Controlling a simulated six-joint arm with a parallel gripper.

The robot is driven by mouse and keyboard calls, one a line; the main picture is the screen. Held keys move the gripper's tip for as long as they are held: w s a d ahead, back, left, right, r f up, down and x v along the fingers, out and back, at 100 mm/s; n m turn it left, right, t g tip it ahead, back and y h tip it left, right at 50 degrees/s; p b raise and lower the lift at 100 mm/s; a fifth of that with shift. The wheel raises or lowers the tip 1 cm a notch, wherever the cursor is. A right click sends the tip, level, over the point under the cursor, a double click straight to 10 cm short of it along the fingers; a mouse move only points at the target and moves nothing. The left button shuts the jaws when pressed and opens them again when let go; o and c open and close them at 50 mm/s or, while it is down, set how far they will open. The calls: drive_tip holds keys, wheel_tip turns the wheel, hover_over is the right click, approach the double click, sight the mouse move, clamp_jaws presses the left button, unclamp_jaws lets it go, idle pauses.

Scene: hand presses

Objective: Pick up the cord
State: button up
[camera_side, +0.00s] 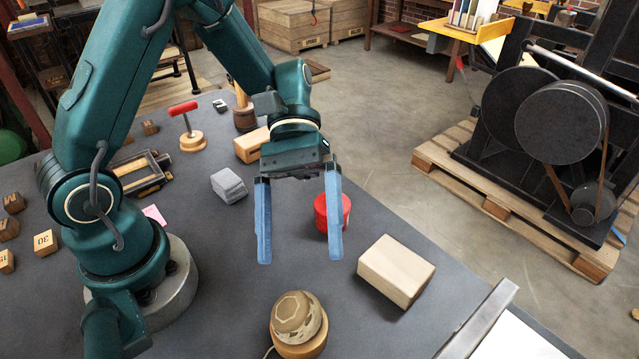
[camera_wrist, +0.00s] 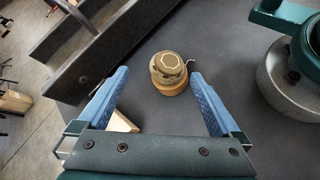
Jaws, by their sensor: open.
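The cord (camera_side: 294,312) is a tan wound bundle with a hexagonal pattern on top, sitting on a round wooden base (camera_side: 302,347) near the front of the dark table. A thin loose end shows at its left in the side view. In the wrist view the cord (camera_wrist: 168,64) appears beyond and between the two blue fingertips, with nothing between them and it. My gripper (camera_side: 300,260) is open and empty, pointing down above the table, behind the cord in the side view. It also shows in the wrist view (camera_wrist: 160,73).
A pale wooden block (camera_side: 396,271) lies right of the cord. A red round tin (camera_side: 332,212) is partly hidden behind my right finger. A metal-edged ledge (camera_side: 478,318) stands at the front right.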

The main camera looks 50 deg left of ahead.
sight(295, 296)
drive_tip(key=f, duration=0.1)
drive_tip(key=f+n+g+h, duration=0.1)
drive_tip(key=f, duration=0.1)
drive_tip(key=shift+s+f+n, duration=0.2)
drive_tip(key=shift+n, duration=0.1)
drive_tip(key=shift+s+d+f+h, duration=0.1)
drive_tip(key=shift+s+f+h, duration=0.05)
drive_tip(key=shift+h, duration=0.15)
drive_tip(key=shift+x, duration=2.55)
drive_tip(key=shift+s, duration=0.1)
drive_tip(key=c, duration=1.5)
